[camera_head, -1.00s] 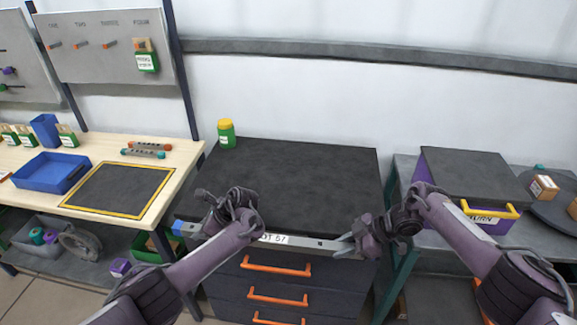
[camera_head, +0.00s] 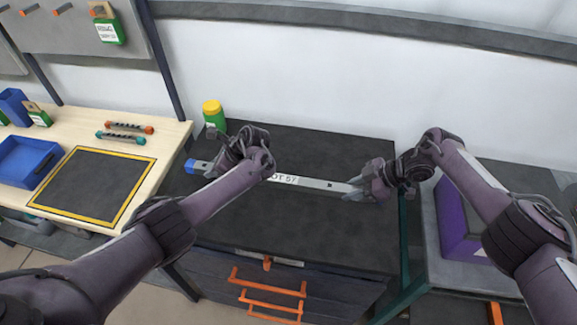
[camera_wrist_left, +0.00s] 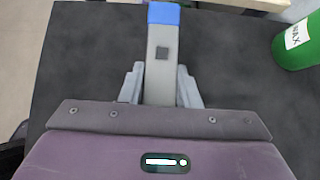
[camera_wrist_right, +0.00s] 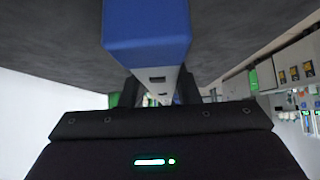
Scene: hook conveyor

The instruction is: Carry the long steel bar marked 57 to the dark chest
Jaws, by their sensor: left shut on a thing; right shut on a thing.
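The long steel bar (camera_head: 320,184) lies level across the top of the dark chest (camera_head: 300,228), seen from the head. Its label (camera_head: 284,178) ends in 57 and its left end is blue; the right end is hidden behind my right gripper. My left gripper (camera_head: 213,168) is shut on the bar near the left end. The left wrist view shows the bar (camera_wrist_left: 161,70) between the fingers. My right gripper (camera_head: 354,188) is shut on the bar near the right end, and a blue end (camera_wrist_right: 148,30) fills the right wrist view. I cannot tell whether the bar touches the chest top.
A green jar with a yellow lid (camera_head: 214,115) stands at the chest top's back left corner. A wooden bench (camera_head: 165,148) is at left with a yellow-framed dark mat (camera_head: 85,185). A grey table with a purple box (camera_head: 450,215) is at right. The chest top's front is clear.

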